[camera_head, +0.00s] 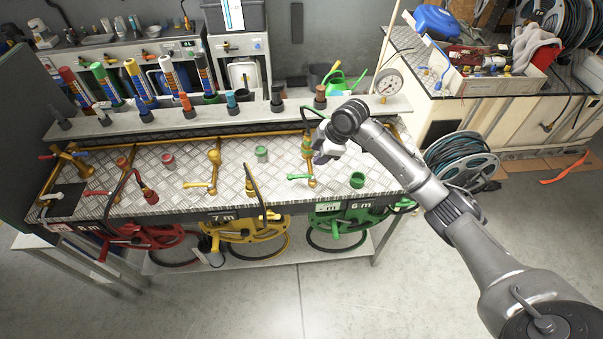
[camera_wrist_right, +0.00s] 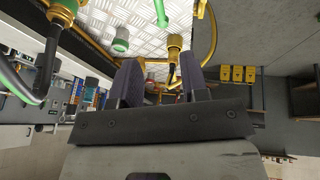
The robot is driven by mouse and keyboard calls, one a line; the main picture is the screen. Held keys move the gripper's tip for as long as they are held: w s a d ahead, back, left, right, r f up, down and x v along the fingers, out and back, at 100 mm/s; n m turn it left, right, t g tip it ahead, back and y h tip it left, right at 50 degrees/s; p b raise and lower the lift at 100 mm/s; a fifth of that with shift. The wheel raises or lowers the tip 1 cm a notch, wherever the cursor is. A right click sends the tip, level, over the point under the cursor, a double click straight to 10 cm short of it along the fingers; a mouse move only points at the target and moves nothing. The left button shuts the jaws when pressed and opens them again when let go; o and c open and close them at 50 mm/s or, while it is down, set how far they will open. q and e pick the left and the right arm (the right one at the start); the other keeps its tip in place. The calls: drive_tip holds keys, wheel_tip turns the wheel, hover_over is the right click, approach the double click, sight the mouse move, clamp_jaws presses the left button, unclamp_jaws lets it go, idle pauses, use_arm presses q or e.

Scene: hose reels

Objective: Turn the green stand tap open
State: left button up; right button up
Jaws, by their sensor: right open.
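The green stand tap (camera_head: 309,160) is a brass post on the metal-topped bench. Its light green lever (camera_head: 298,177) sticks out to the left near the base. My right gripper (camera_head: 322,156) is just right of the post's upper part; I cannot tell whether it touches. In the wrist view its two dark fingers (camera_wrist_right: 162,80) are apart. My left gripper is not in view.
A yellow-levered brass tap (camera_head: 214,165) stands farther left. A grey shelf (camera_head: 225,113) with nozzles runs behind. A green hose reel (camera_head: 345,220) hangs below the front edge.

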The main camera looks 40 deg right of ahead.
sight(299, 176)
drive_tip(key=b+x, duration=0.1)
drive_tip(key=x, duration=1.2)
drive_tip(key=shift+a, duration=0.1)
drive_tip(key=shift+c, duration=0.4)
clamp_jaws()
